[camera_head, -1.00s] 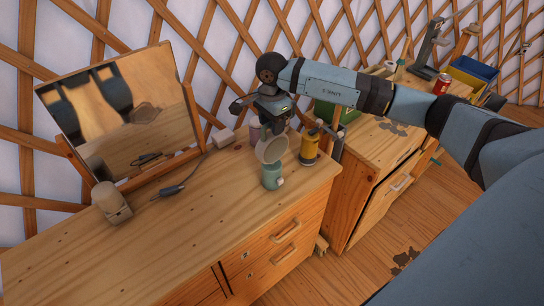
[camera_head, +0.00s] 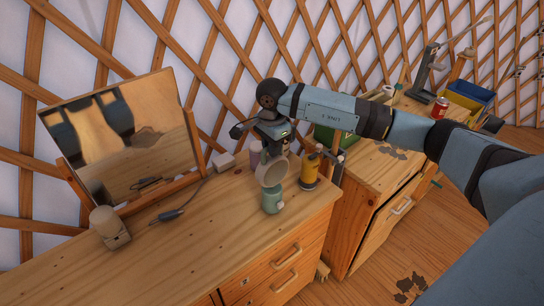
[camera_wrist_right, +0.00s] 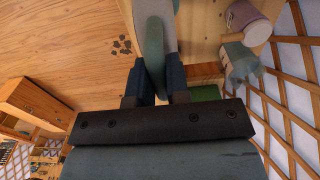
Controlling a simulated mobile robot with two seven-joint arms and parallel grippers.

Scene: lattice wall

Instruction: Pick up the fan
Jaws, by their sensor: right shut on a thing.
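The fan is a small desk fan with a pale round head (camera_head: 270,171) and a teal base (camera_head: 272,199). It is upright over the front right part of the wooden dresser top (camera_head: 215,240). I cannot tell whether its base touches the wood. My right gripper (camera_head: 273,149) reaches down from above and is shut on the top of the fan head. In the right wrist view the fan (camera_wrist_right: 156,45) shows edge-on between the two dark fingers of the gripper (camera_wrist_right: 155,82). My left gripper is not in view.
A mirror (camera_head: 125,140), a beige lamp-like object (camera_head: 107,226) and a dark cabled tool (camera_head: 168,215) are left. The dresser's front left is clear.

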